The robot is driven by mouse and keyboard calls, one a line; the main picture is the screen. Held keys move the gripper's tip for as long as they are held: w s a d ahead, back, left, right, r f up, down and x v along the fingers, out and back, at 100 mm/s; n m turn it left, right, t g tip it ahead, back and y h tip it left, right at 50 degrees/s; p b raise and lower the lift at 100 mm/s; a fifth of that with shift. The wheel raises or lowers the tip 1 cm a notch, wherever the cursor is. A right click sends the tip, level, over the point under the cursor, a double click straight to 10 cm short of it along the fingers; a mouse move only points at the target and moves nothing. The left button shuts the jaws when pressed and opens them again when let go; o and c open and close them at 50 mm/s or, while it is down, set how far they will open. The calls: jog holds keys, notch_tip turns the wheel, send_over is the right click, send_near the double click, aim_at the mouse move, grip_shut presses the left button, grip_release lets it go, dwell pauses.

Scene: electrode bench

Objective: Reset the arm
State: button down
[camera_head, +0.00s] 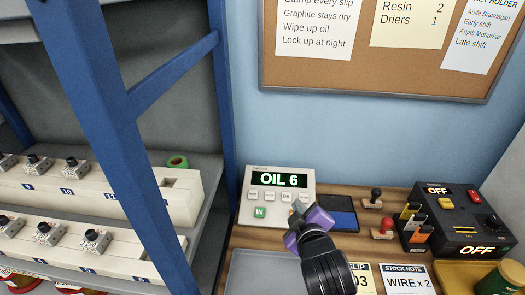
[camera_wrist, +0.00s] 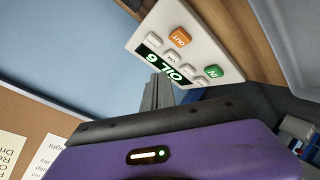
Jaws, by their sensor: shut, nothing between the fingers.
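My gripper (camera_head: 297,207), with its purple body, hangs over the bench in front of the keypad unit (camera_head: 246,205). Its fingers are shut with nothing between them. They also show in the wrist view (camera_wrist: 158,94), pointing toward the keypad and covering a little of its edge. Whether they touch the keypad I cannot tell. The lit display reads "OIL 6". A green IN button shows in both views, and an orange OUT button (camera_wrist: 180,37) shows in the wrist view. In the head view my gripper hides the keypad's lower right part.
A blue pad (camera_head: 340,219) lies right of the keypad. Two stamps (camera_head: 382,229), black and red, stand beyond it. A black control box (camera_head: 455,232) reads OFF twice. A grey tray (camera_head: 262,272) lies in front. A blue-posted shelf (camera_head: 150,170) with electrode racks stands left.

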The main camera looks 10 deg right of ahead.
notch_tip(320, 180, up, 5)
jog(key=a+m+t, duration=0.1)
jog(key=t, duration=0.2)
jog(key=s+f+m+y, duration=0.1)
jog(key=s+f+m, duration=0.1)
jog(key=s, duration=1.9)
jog(key=s+d+f+m+g+y, duration=0.1)
jog(key=s+f+m, duration=0.2)
jog(key=s, duration=1.8)
jog(key=shift+d+m+b, duration=0.15)
jog(key=shift+m+b, duration=0.3)
jog(key=shift+m, duration=0.65)
jog(key=shift+f, duration=0.1)
